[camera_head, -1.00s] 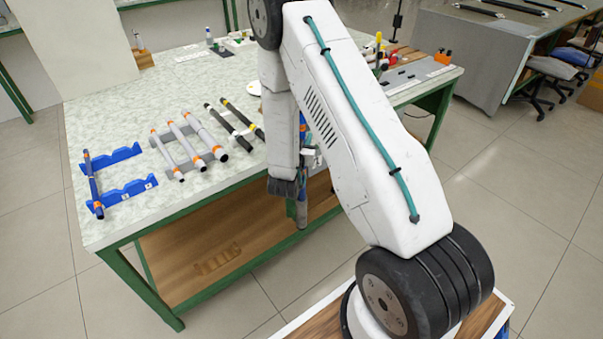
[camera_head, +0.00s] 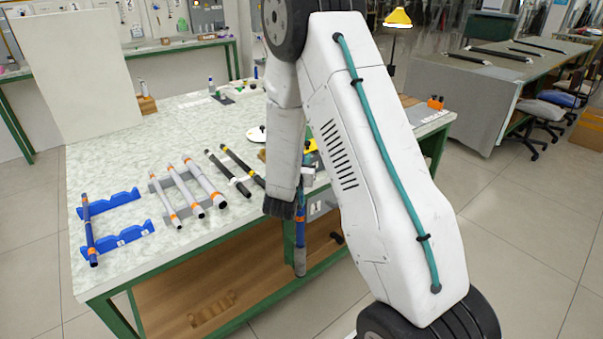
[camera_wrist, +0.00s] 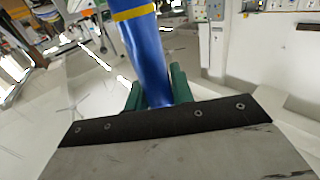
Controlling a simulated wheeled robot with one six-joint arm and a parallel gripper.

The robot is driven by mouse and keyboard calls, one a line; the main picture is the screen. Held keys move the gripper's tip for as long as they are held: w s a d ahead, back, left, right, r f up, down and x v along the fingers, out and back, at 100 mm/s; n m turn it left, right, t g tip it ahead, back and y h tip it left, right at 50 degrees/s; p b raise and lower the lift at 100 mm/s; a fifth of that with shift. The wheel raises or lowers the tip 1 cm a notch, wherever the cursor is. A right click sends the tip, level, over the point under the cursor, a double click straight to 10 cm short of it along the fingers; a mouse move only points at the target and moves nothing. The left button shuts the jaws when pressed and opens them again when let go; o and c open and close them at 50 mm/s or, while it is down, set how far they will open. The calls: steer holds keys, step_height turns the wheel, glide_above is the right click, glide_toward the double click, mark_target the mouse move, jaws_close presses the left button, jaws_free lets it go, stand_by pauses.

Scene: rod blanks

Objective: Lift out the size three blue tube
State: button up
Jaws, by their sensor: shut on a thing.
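A long blue tube (camera_wrist: 146,50) with a yellow-orange band is between the green fingers of my gripper (camera_wrist: 156,92) in the wrist view. My gripper is shut on it. In the head view the tube (camera_head: 301,243) hangs near upright in front of the table's front edge, with an orange band and a grey lower end. Its upper part and my gripper are mostly hidden by my arm there. Another blue tube (camera_head: 90,232) with an orange band lies across the blue rack (camera_head: 135,236) at the table's left. No size mark is readable.
Grey tubes with orange bands lie on a grey rack (camera_head: 160,183) mid-table. Two black tubes (camera_head: 228,170) lie right of them. The green-framed table (camera_head: 150,265) has a wooden lower shelf (camera_head: 180,300). A grey table (camera_head: 480,100) stands at the back right. Open floor lies between.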

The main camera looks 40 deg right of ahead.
step_height(320, 180, up, 18)
stand_by(0.5)
